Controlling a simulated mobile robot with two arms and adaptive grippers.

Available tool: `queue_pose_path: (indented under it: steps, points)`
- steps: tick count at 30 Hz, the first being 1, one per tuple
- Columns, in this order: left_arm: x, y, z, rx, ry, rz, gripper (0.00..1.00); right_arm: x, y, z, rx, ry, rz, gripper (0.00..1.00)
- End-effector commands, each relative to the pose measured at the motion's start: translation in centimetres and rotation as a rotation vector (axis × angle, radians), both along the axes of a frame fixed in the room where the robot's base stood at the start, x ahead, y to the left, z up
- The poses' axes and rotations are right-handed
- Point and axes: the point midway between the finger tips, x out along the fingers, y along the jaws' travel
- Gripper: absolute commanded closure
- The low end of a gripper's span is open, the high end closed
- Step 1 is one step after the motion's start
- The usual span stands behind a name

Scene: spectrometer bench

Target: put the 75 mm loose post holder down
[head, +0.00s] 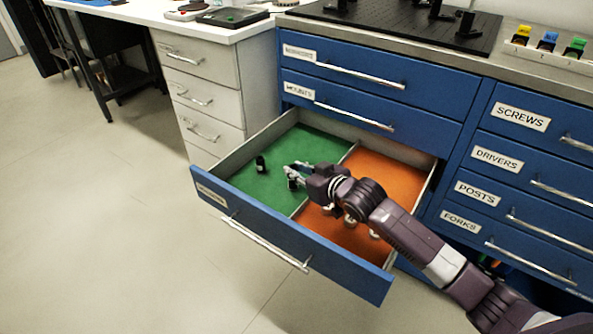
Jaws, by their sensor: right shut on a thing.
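My right gripper (291,172) reaches into the open blue drawer (262,243) from the right, over the green compartment near the divider. It is shut on a small dark post holder (292,184), mostly hidden by the fingers. I cannot tell whether the holder touches the drawer floor. Another short black post holder (260,163) stands on the green floor (283,150) to the left, apart from the gripper. My left gripper is not in view.
The orange compartment (375,171) lies right of the divider, with small pale-topped items partly under my arm. Blue drawer fronts labelled Screws, Drivers, Posts and Forks (460,222) are at the right. Green floor is clear around the standing holder.

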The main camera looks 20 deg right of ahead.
Motion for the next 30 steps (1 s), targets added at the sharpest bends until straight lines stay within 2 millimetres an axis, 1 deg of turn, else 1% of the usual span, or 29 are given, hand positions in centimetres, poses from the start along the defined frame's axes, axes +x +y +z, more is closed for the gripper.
queue_pose_path:
  steps: [2, 3, 7, 8, 17, 19, 21, 22, 30]
  points:
    - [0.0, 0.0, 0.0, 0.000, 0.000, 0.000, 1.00, 0.0, 0.0, -0.1, 0.000, -0.001, 0.000, 1.00]
    - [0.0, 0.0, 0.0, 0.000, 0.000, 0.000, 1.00, 0.0, 0.0, -0.3, 0.000, 0.001, 0.000, 0.81]
    - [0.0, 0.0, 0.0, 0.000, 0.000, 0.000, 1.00, 0.0, 0.0, -0.3, 0.000, 0.001, 0.000, 0.67]
    - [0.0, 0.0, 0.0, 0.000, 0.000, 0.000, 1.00, 0.0, 0.0, -0.2, 0.000, 0.001, 0.000, 0.65]
    - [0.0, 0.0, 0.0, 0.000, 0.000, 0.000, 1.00, 0.0, 0.0, 0.0, 0.000, -0.001, 0.000, 0.65]
    - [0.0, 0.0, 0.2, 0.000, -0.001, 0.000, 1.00, -0.4, -0.2, 0.2, 0.000, 0.001, 0.000, 0.65]
    - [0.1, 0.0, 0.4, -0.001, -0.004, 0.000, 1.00, -1.1, -0.4, 0.6, -0.001, 0.002, 0.000, 0.65]
    - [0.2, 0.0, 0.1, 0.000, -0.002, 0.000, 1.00, -1.6, -0.5, 0.8, -0.001, 0.002, 0.000, 0.65]
    - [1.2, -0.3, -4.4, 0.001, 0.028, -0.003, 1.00, -6.6, -2.1, 2.9, -0.003, 0.003, 0.001, 0.65]
